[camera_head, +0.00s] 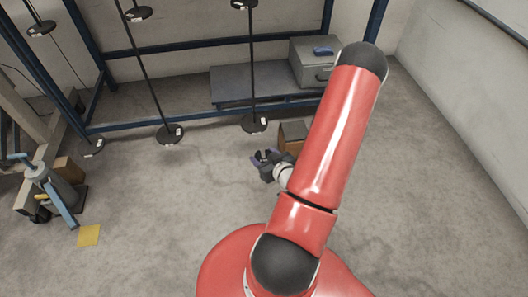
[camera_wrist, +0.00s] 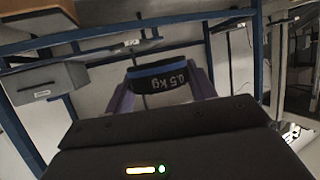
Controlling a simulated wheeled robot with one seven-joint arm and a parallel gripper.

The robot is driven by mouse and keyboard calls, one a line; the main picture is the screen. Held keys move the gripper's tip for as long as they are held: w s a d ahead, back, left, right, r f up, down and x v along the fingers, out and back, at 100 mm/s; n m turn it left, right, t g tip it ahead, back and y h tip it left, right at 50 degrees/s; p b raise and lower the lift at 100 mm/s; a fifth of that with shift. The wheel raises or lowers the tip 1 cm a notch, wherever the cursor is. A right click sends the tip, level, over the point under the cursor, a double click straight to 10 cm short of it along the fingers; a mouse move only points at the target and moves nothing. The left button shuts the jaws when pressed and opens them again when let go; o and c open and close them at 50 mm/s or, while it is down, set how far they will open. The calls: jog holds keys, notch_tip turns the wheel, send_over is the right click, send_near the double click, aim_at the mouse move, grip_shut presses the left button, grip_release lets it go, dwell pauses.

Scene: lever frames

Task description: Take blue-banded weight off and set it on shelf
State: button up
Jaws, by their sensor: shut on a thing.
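My gripper (camera_head: 262,157) is shut on a dark weight with a blue band. The blue-banded weight (camera_wrist: 158,79) sits between my two purple fingers in the wrist view, its "0.5 kg" label upside down. In the head view the weight is small and dark at the fingertips, and its band cannot be made out. My gripper is left of the wooden box and, in the picture, below the hanging rods. A low grey shelf (camera_head: 230,91) stands at the back against the blue frame. I cannot tell whether the weight touches any rod.
Thin rods with black discs (camera_head: 170,134) (camera_head: 254,124) hang from the blue frame (camera_head: 200,45). A grey case (camera_head: 311,66) sits on the shelf's right end. A wooden box (camera_head: 292,136) is beside my gripper. A blue-handled device (camera_head: 52,188) stands left. The shelf's left part is bare.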

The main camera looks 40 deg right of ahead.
jog(key=shift+s+a+p, duration=0.65)
jog(key=shift+s+p, duration=0.35)
jog(key=shift+p, duration=0.1)
jog(key=shift+w, duration=0.1)
